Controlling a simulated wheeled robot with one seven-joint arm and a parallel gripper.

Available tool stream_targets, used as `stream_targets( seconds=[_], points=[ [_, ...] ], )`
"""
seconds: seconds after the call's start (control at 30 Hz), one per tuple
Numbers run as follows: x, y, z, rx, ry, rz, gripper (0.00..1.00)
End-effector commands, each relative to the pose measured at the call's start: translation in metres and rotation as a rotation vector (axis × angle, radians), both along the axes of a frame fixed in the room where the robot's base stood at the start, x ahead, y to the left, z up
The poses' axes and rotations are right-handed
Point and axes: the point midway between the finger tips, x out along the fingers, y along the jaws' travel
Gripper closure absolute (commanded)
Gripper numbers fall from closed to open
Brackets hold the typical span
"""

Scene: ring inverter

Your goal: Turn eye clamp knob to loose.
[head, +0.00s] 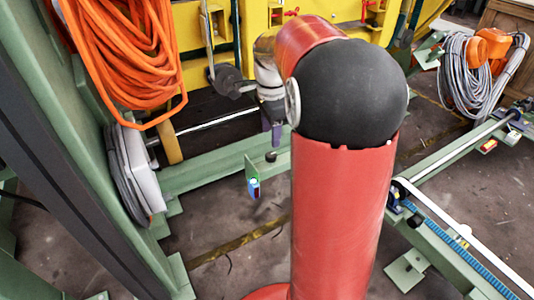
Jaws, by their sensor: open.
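My gripper (271,134) shows left of my red arm, pointing down, with its two purple fingers slightly apart and nothing visible between them. A small black knob (271,156) sits just below the fingertips, at the top of a green bracket plate. It may be the eye clamp knob, but no label can be read. A small gap seems to lie between the fingers and this knob; touching cannot be ruled out. The knob's turned position is too small to tell. Part of the wrist is hidden behind my arm.
A bundle of orange cable (125,55) hangs on the green frame at upper left, above a grey cable reel (140,165). A yellow frame (190,70) stands behind. A green rail (450,245) with a blue strip runs at right. Concrete floor shows between them.

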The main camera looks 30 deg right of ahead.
Motion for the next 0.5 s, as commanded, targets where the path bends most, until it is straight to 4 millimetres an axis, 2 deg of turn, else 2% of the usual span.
stream_targets(
  seconds=[0.3,0.5],
  points=[
    [-0.001,0.000,-0.050,0.001,0.004,-0.005,0.49],
    [0.000,0.000,-0.071,0.000,0.002,-0.004,0.49]
  ],
)
